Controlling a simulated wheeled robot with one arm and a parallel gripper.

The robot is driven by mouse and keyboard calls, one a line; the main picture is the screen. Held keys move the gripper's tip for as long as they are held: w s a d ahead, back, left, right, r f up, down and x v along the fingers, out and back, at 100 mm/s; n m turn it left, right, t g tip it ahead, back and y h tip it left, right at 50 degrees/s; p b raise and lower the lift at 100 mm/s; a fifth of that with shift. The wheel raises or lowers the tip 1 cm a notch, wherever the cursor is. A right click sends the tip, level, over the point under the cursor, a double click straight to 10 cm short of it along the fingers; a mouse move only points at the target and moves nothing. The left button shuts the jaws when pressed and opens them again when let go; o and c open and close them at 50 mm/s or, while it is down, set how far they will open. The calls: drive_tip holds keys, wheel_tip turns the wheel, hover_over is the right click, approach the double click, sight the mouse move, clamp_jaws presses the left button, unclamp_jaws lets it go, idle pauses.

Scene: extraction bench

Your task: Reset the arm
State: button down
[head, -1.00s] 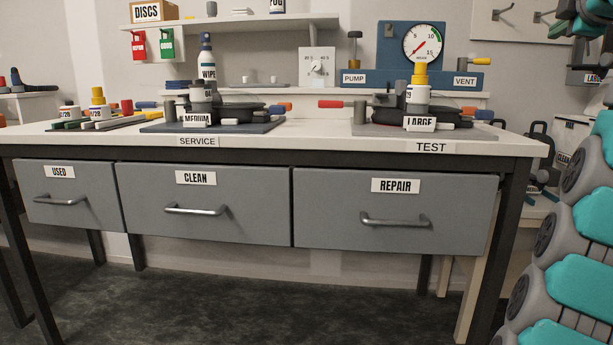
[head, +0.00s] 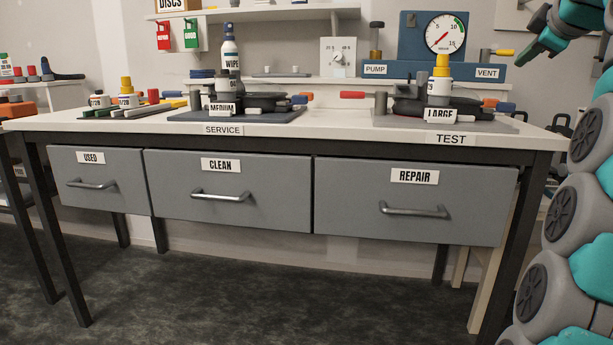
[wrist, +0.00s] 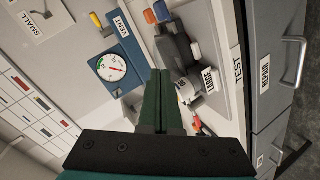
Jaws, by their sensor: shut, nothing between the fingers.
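My gripper (head: 535,48) is at the upper right of the head view, raised above the right end of the bench and apart from it. Its dark green fingers (wrist: 160,100) lie together in the wrist view, with nothing between them. My arm folds down the right side of the head view. The wrist view is turned on its side, with the fingers over the test end of the bench.
The bench (head: 345,133) carries a medium set (head: 222,108) on the left and a large set (head: 440,112) on the right. A round gauge (head: 446,33) stands behind. The USED, CLEAN and REPAIR (head: 408,195) drawers are closed. Floor in front is clear.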

drive_tip(key=s+a+f+m+g+y+p, duration=0.1)
drive_tip(key=s+a+f+m+g+y, duration=0.2)
drive_tip(key=a+f, duration=0.9)
drive_tip(key=s+a+f+m+g+y+p, duration=0.1)
drive_tip(key=s+a+f+g+p, duration=0.2)
drive_tip(key=a+f, duration=0.9)
drive_tip(key=s+a+f+m+g, duration=0.2)
drive_tip(key=s+a+f+g, duration=0.2)
drive_tip(key=s+f, duration=0.8)
drive_tip(key=s+a+f+m+g+p, duration=0.1)
drive_tip(key=s+a+f+m+g, duration=0.2)
drive_tip(key=s+f, duration=0.9)
drive_tip(key=s+a+g, duration=0.1)
drive_tip(key=s, duration=0.6)
drive_tip(key=shift+g, duration=0.3)
